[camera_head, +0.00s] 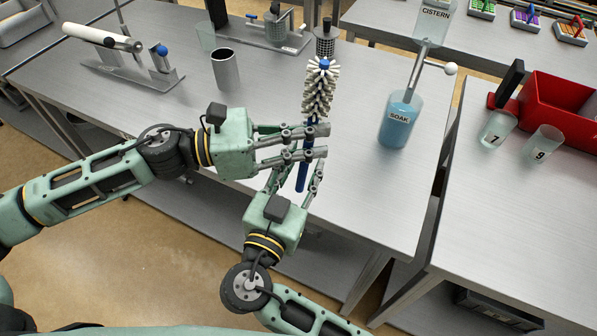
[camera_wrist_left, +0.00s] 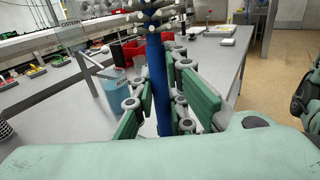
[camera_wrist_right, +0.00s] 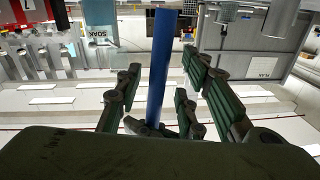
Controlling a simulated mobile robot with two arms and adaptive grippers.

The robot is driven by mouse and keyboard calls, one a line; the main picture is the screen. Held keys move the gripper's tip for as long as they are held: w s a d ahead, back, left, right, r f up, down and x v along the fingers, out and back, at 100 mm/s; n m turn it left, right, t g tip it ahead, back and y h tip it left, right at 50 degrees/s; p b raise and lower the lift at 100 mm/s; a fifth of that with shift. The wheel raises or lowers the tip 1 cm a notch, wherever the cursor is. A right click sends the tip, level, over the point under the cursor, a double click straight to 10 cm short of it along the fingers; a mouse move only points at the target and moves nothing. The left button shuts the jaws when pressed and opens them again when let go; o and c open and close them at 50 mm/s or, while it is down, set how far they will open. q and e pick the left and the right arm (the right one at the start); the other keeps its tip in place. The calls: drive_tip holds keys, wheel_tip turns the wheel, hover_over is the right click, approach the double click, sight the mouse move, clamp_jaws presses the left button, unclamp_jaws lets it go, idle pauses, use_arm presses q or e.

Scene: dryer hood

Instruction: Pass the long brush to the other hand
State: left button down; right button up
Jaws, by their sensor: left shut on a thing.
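The long brush has a blue handle (camera_head: 302,178) and a white bristled head (camera_head: 320,92), and stands nearly upright above the table's front edge, bristles up. My left gripper (camera_head: 315,142) is shut on the handle just below the bristles; its fingers also flank the handle in the left wrist view (camera_wrist_left: 163,95). My right gripper (camera_head: 298,170) is below it, fingers pointing up, around the lower handle. In the right wrist view the handle (camera_wrist_right: 160,65) passes between the right fingers, which stand apart with gaps on both sides.
On the steel table (camera_head: 340,205) stand a blue-filled SOAK beaker (camera_head: 398,122) to the right and a metal cylinder (camera_head: 225,70) behind on the left. A red bin (camera_head: 548,98) and glasses 7 (camera_head: 497,130) and 9 (camera_head: 542,146) are on the right table.

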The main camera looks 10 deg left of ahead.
clamp_jaws()
use_arm(q)
drive_tip(key=c, duration=1.7)
unclamp_jaws()
drive_tip(key=shift+a, duration=0.1)
